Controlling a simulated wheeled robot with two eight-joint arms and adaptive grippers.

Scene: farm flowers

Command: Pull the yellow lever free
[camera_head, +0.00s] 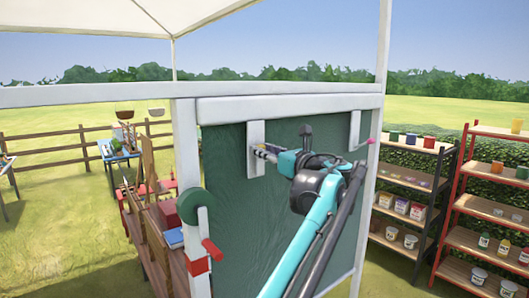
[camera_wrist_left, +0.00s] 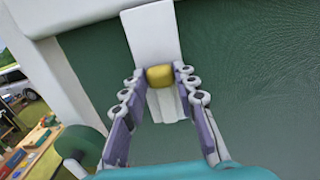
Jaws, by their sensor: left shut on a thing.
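The yellow lever (camera_wrist_left: 160,76) shows in the left wrist view as a short blunt block in front of a white upright plate (camera_wrist_left: 152,36). My left gripper (camera_wrist_left: 160,84) has its two fingers on either side of it and is shut on it. In the head view my left gripper (camera_head: 264,151) reaches the same white plate (camera_head: 256,133) on the green board (camera_head: 226,185). There the fingers mostly hide the lever. My right gripper is not in view.
A green wheel (camera_head: 193,205) and a red handle (camera_head: 212,250) sit on the white post left of the board. A second white plate (camera_head: 354,130) and a pink knob (camera_head: 370,141) are to the right. Shelves (camera_head: 413,185) with pots stand beyond.

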